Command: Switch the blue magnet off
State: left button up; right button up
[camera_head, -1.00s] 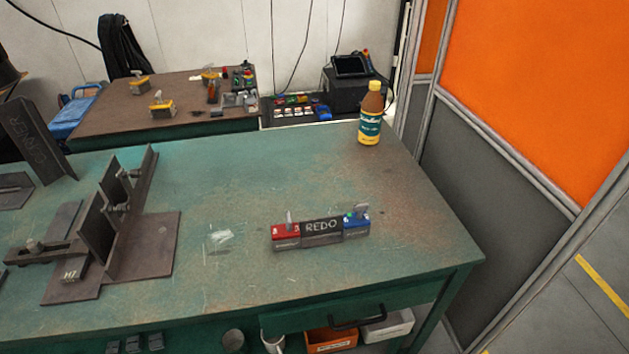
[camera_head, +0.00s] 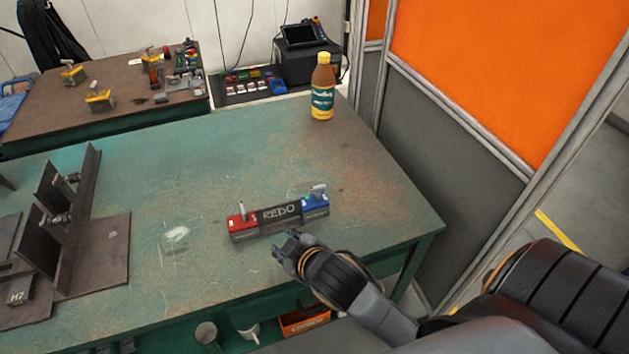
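The blue magnet (camera_head: 314,206) sits on the green table at the right end of a dark plate marked REDO (camera_head: 279,213). A grey lever stands up on its top. A red magnet (camera_head: 242,226) with its own upright lever is at the plate's left end. My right gripper (camera_head: 283,244) is just in front of the plate, near its middle, and apart from the blue magnet. Its fingers are small and dark here, so I cannot tell whether they are open. My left gripper is out of view.
A bottle (camera_head: 322,88) stands at the table's (camera_head: 200,160) far right corner. Welded steel plates (camera_head: 85,245) fill the left side. An orange and grey partition (camera_head: 470,70) rises beyond the right edge. The table behind the magnets is clear.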

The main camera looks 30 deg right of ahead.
jog(key=w+a+r+n+t+y, duration=0.2)
jog(key=w+a+r+n+t, duration=0.25)
jog(key=r, duration=0.35)
jog(key=w+a+r+n+t+y, duration=0.35)
jog(key=w+r, duration=0.25)
jog(key=r, duration=0.3)
jog(key=s+a+r+n+g+y, duration=0.2)
jog(key=a+r+n+g+y, duration=0.35)
jog(key=n, duration=0.75)
jog(key=s+a+r+n+g+y, duration=0.25)
jog(key=a+n+g+y, duration=0.4)
jog(key=n+y, duration=0.4)
jog(key=n+g+h, duration=0.7)
jog(key=n+h, duration=0.7)
jog(key=h, duration=0.7)
send_over(318, 186)
notch_tip(318, 186, down, 9)
notch_tip(318, 186, down, 13)
jog(key=shift+f+p, duration=0.2)
jog(key=shift+p, duration=0.9)
